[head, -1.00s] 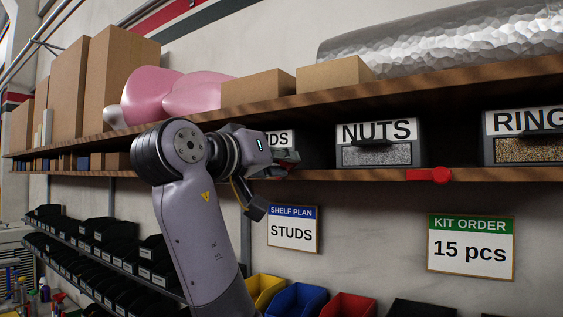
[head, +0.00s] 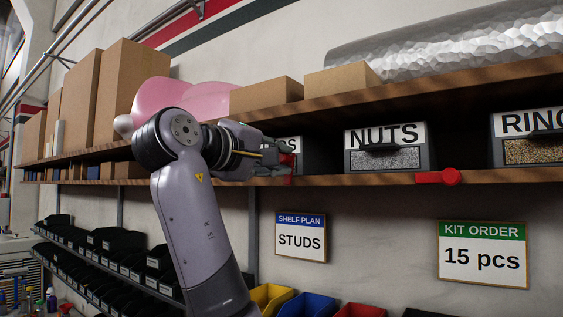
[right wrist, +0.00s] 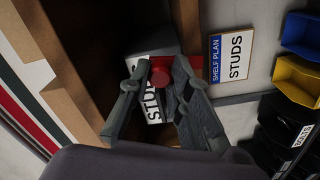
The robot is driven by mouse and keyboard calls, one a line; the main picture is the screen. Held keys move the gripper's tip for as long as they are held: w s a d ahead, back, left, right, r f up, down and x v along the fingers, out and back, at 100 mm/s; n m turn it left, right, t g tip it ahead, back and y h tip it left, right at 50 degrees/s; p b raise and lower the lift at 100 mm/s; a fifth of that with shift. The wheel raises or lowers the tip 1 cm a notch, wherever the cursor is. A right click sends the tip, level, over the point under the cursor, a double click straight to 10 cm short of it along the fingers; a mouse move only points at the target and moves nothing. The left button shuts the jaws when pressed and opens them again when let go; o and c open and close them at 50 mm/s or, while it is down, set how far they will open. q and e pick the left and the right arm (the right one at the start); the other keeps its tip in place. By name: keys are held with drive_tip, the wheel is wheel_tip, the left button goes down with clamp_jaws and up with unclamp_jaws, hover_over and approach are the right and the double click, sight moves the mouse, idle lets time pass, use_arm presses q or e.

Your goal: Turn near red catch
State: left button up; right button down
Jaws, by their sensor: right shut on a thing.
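The near red catch (head: 289,166) sits on the shelf's front edge by the STUDS bin. It appears upright in the head view and also shows in the right wrist view (right wrist: 161,77). My right gripper (head: 283,160) is shut on this catch, with a finger on either side of it in the right wrist view (right wrist: 160,72). The STUDS bin (right wrist: 153,103) is behind the catch and partly hidden by the fingers. My left gripper is not in view.
A second red catch (head: 438,177) lies along the shelf edge by the NUTS bin (head: 385,159). The RINGS bin (head: 530,151) is farther right. The upper shelf (head: 440,99) runs close above. STUDS (head: 301,237) and KIT ORDER (head: 483,254) signs hang below.

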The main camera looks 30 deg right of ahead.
drive_tip(key=shift+w+a+n, duration=0.15)
drive_tip(key=shift+w+n, duration=0.2)
drive_tip(key=shift+n, duration=0.65)
drive_tip(key=c, duration=1.5)
unclamp_jaws()
drive_tip(key=shift+w, duration=0.1)
drive_tip(key=shift+o, duration=0.2)
drive_tip(key=v, duration=1.2)
